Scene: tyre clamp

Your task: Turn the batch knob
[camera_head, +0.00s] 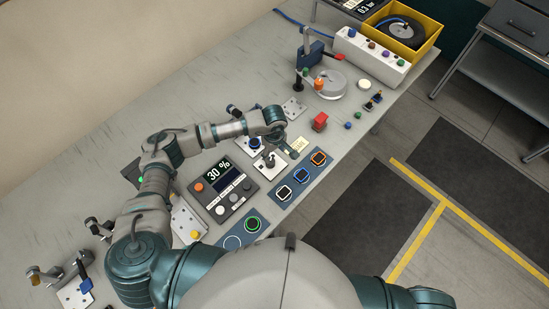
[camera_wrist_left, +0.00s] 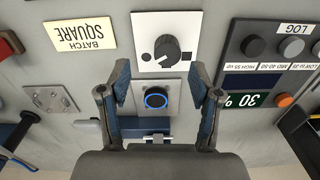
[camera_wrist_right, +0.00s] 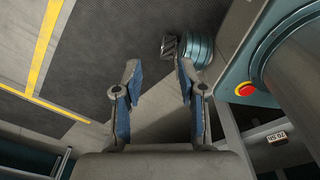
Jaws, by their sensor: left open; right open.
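The batch knob (camera_wrist_left: 167,49) is a black pointer knob on a white plate, with a dark dot and a dark square printed beside it. In the head view the knob (camera_head: 269,160) sits on the grey bench. An upside-down BATCH SQUARE card (camera_wrist_left: 80,35) lies beside its plate. My left gripper (camera_wrist_left: 159,78) is open and empty over the bench. Its fingers frame a blue-ringed black button (camera_wrist_left: 156,99), with the knob just beyond the fingertips, apparently untouched. My right gripper (camera_wrist_right: 158,75) is open and empty above the floor.
A panel with a 30 % display (camera_head: 222,181) stands beside the knob plate. The floor (camera_wrist_right: 120,70) is under my right gripper.

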